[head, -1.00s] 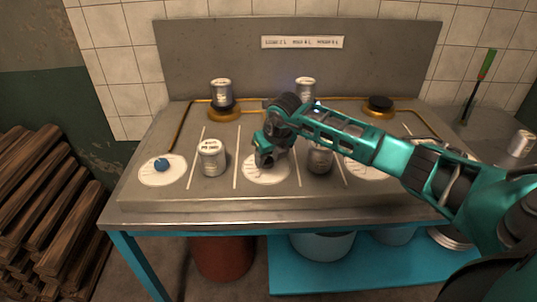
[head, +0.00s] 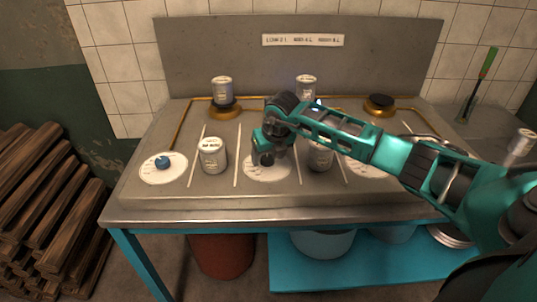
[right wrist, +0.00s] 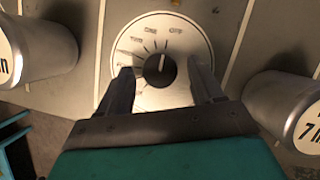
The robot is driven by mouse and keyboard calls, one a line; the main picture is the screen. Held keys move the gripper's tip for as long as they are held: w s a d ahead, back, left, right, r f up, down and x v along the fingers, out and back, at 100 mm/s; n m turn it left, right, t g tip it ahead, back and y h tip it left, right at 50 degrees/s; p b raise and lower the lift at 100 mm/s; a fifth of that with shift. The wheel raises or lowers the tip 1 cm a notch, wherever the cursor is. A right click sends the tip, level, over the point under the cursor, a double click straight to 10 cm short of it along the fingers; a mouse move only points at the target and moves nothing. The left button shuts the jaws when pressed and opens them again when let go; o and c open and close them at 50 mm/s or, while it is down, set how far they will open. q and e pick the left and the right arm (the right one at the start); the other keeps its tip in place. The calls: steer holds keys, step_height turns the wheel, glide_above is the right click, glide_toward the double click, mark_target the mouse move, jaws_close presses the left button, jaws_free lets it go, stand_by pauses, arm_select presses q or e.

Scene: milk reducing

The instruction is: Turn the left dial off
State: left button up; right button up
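The left dial (head: 163,168) is a white disc with a blue knob, at the left end of the stove's front. My right gripper (head: 267,152) is not at it; it is over the middle dial (head: 280,174). In the right wrist view that dial (right wrist: 195,42) has a black knob (right wrist: 158,71) with a white pointer line pointing up the picture, and an OFF mark at its upper right. My right gripper (right wrist: 162,85) is open, one finger on each side of the knob with gaps. Contact with the dial face is unclear. My left gripper is out of view.
A silver can (head: 212,155) stands between the left and middle dials; another (head: 320,157) stands right of the middle dial. Cans also stand on the left burner (head: 222,90) and further right at the back (head: 306,86). The right dial (head: 360,168) is partly behind my arm.

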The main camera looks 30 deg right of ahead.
steer(key=v, duration=1.3)
stand_by(0.4)
